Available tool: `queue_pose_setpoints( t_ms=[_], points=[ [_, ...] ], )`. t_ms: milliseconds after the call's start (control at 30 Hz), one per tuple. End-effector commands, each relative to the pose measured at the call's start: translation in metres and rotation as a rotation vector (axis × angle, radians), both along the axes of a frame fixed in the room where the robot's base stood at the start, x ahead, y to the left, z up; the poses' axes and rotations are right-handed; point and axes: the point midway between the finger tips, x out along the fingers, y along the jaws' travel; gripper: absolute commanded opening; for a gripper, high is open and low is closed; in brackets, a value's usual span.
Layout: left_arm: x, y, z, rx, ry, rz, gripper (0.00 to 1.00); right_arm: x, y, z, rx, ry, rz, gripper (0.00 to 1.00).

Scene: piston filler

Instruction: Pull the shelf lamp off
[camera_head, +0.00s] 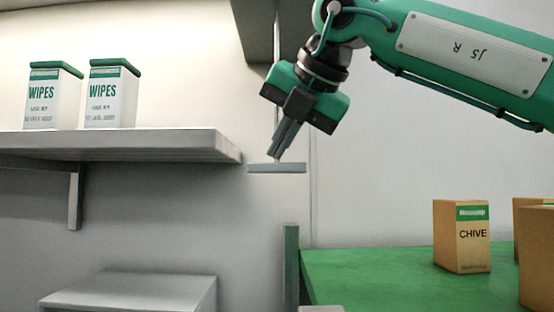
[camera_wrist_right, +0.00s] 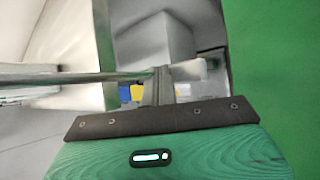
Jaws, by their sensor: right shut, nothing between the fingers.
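My right gripper (camera_head: 277,155) comes in from the upper right in the head view and points down. Its narrow fingers are shut. A short grey horizontal bar (camera_head: 277,168) is right at the fingertips, seemingly at the end of a thin vertical line; I cannot tell whether the fingers touch it. It may be the lamp's pull. In the right wrist view the shut fingers (camera_wrist_right: 160,84) show at the middle, and a grey rod (camera_wrist_right: 75,78) runs from near their tips to the left. The lamp itself cannot be made out. My left gripper is out of view.
A grey shelf (camera_head: 130,146) on the left holds two wipes boxes (camera_head: 52,98). A grey cabinet corner (camera_head: 256,25) hangs above. A grey box top (camera_head: 130,290) is at lower left.

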Motion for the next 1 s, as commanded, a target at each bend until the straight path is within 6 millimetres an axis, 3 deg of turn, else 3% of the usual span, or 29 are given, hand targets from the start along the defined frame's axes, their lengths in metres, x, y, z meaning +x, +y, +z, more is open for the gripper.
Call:
queue_pose_setpoints(
  t_ms=[667, 1000],
  points=[
    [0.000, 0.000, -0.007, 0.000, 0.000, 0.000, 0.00, 0.000, 0.000, -0.007, -0.001, 0.001, 0.000, 0.00],
    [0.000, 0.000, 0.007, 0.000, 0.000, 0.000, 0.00, 0.000, 0.001, 0.010, -0.001, 0.001, 0.001, 0.00]
  ],
)
